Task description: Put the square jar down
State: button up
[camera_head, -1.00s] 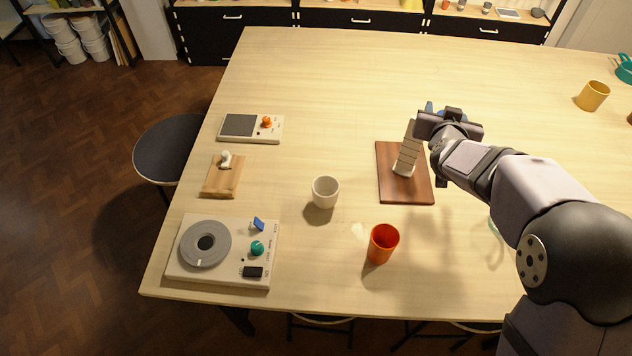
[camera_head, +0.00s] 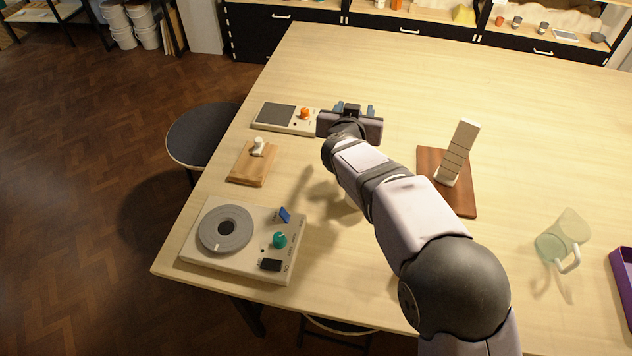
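I cannot make out a square jar in this view. My gripper (camera_head: 354,109) is over the left part of the table, just right of the device with the orange knob. It points away from the camera, and its wrist hides most of the fingers. Only bits of blue show at the fingertips, so whether it is open or holds something is hidden.
A dark wooden board (camera_head: 432,163) with a pale banded upright piece (camera_head: 459,148) stands right of my arm. A glass jug (camera_head: 563,238) and a purple tray (camera_head: 623,278) are farther right. At left are an orange-knob device (camera_head: 273,116), a small wooden board (camera_head: 246,172) and a dial panel (camera_head: 207,256).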

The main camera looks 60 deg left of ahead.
jog(key=n+g+y+b, duration=0.1)
jog(key=b, duration=0.1)
send_over(317, 166)
notch_tip(317, 166, down, 5)
jog(key=shift+f, duration=4.85)
jog(key=shift+f, duration=0.1)
jog(key=o, duration=1.3)
jog(key=shift+f, duration=0.1)
jog(key=b+v, duration=0.2)
jog(key=v, duration=0.9)
jog(key=shift+s+d+r+b, duration=0.2)
jog(key=shift+d+r+b, duration=0.05)
jog(key=shift+r+b, duration=0.05)
jog(key=shift+d, duration=0.1)
